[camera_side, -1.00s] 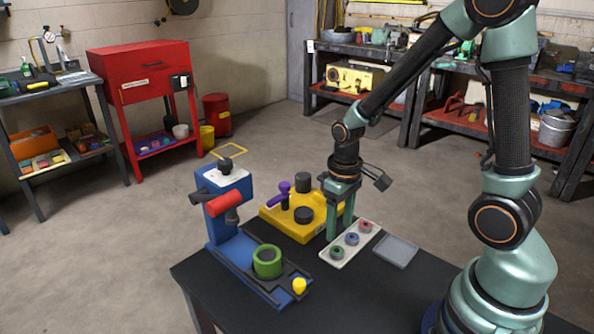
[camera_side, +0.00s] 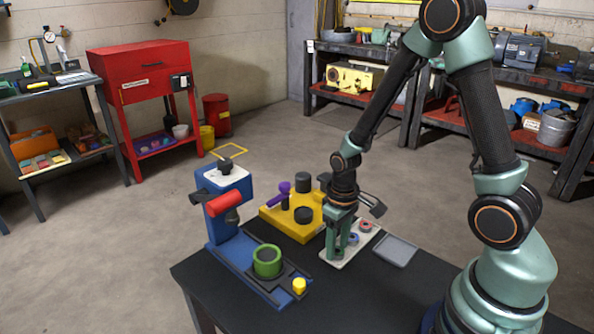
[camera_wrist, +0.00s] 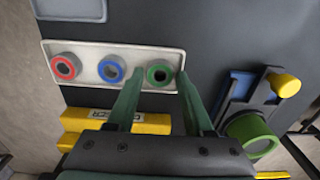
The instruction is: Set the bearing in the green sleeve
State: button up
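The white tray (camera_wrist: 90,48) holds three ring-shaped bearings: a red one (camera_wrist: 66,67), a blue one (camera_wrist: 111,70) and a green one (camera_wrist: 160,75). My gripper (camera_wrist: 160,78) is open, its fingertips on either side of the green bearing, with gaps showing. In the side view my gripper (camera_side: 343,250) is low over the tray's near end and hides the green bearing. The green sleeve (camera_side: 267,262) stands upright on the blue press's base, left of my gripper. It also shows in the wrist view (camera_wrist: 250,132) at the right, its opening partly in sight.
The blue press (camera_side: 230,240) has a red cylinder (camera_side: 224,203) above and a yellow knob (camera_side: 299,286) at its front. A yellow fixture (camera_side: 275,218) with black posts and a purple handle stands behind. A grey flat pad (camera_side: 396,250) lies right of the tray. The black table (camera_side: 340,300) is clear in front.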

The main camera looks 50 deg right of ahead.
jog(key=c, duration=0.6)
jog(key=shift+r, duration=0.1)
jog(key=shift+r, duration=0.1)
jog(key=shift+r, duration=1.1)
jog(key=w+a+r+m, duration=0.2)
jog(key=a+m, duration=0.1)
jog(key=a, duration=0.1)
jog(key=w+a+r+m, duration=0.3)
jog(key=a+m, duration=0.1)
jog(key=a, duration=0.1)
jog(key=w+a+r+m, duration=0.2)
jog(key=a+r+m, duration=0.1)
jog(key=a+m, duration=0.1)
jog(key=shift+w+a+r, duration=0.15)
jog(key=shift+w+a, duration=0.05)
jog(key=shift+a, duration=0.05)
jog(key=shift+a+r+m, duration=0.3)
jog(key=shift+a+m, duration=0.1)
jog(key=shift+a, duration=0.05)
jog(key=shift+a+f, duration=0.1)
